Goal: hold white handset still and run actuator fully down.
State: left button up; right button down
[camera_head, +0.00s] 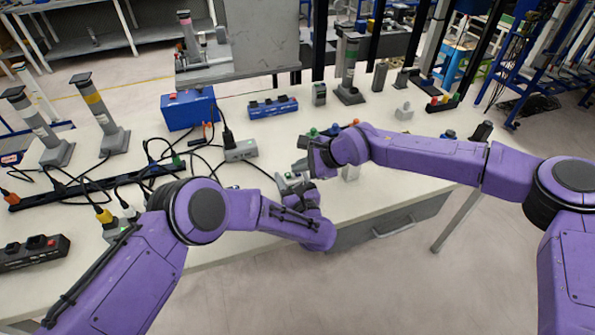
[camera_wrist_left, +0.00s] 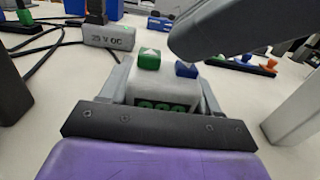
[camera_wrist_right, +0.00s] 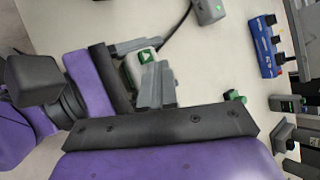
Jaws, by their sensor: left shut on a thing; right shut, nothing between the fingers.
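The white handset (camera_wrist_left: 160,85) has a green button (camera_wrist_left: 149,58) with an arrow and a blue button (camera_wrist_left: 187,68). My left gripper (camera_wrist_left: 158,92) is shut on it, with a finger on each side. It also shows in the right wrist view (camera_wrist_right: 138,68), partly hidden by my right fingers. My right gripper (camera_wrist_right: 157,85) is shut and empty, close over the handset; its dark finger hangs near the blue button in the left wrist view. I cannot tell whether it touches. Upright grey columns (camera_head: 97,105) (camera_head: 349,70) stand on the table; I cannot tell which is the handset's actuator.
A grey power box (camera_head: 240,151) marked with volts DC and black cables lie left of the handset. A blue case (camera_head: 188,110), a blue socket strip (camera_head: 272,107) and a block with colored knobs (camera_head: 443,103) stand further back.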

aim_at(301, 176)
jog(key=shift+r, duration=0.9)
jog(key=shift+r, duration=2.5)
pick_arm(q)
jog(key=o, duration=1.2)
jog(key=shift+s, duration=0.1)
